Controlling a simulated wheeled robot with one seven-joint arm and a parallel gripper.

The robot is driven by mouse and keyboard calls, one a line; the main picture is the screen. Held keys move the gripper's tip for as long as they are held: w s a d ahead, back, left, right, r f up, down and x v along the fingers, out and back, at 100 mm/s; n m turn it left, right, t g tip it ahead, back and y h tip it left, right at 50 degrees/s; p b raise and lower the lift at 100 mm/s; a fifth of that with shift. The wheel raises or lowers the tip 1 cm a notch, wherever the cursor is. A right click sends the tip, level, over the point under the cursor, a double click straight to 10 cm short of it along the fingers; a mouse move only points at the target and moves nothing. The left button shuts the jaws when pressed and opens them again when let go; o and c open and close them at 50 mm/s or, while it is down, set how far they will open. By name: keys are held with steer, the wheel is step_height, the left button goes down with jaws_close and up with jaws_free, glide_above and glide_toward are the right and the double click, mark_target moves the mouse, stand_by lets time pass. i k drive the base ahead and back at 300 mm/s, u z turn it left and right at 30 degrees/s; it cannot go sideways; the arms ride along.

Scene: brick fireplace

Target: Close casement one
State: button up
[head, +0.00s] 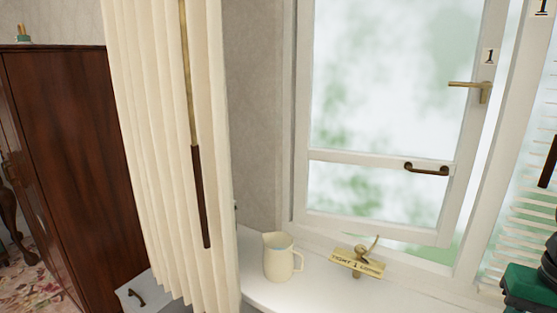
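Casement one (470,140) is the white-framed glass sash with a small "1" plate (489,56) on its right stile. It stands ajar: a strip of outside shows along its right edge and below its bottom rail. A brass lever handle (470,86) points left on the right stile. On the sill below, a brass fitting (372,246) stands by a cream tag (357,263) whose lettering includes a 1. My gripper is not in view.
A cream jug (279,257) stands on the white sill (300,296). A cream curtain (150,120) with a hanging rod (199,195) is at left, before a dark wardrobe (75,150). A dark green and black object (528,287), unclear, cuts in at lower right.

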mark_target(494, 15)
steer(key=z, duration=0.3)
steer(key=k, duration=1.25)
steer(key=u, duration=0.35)
steer(key=i, duration=1)
steer(key=z, duration=0.05)
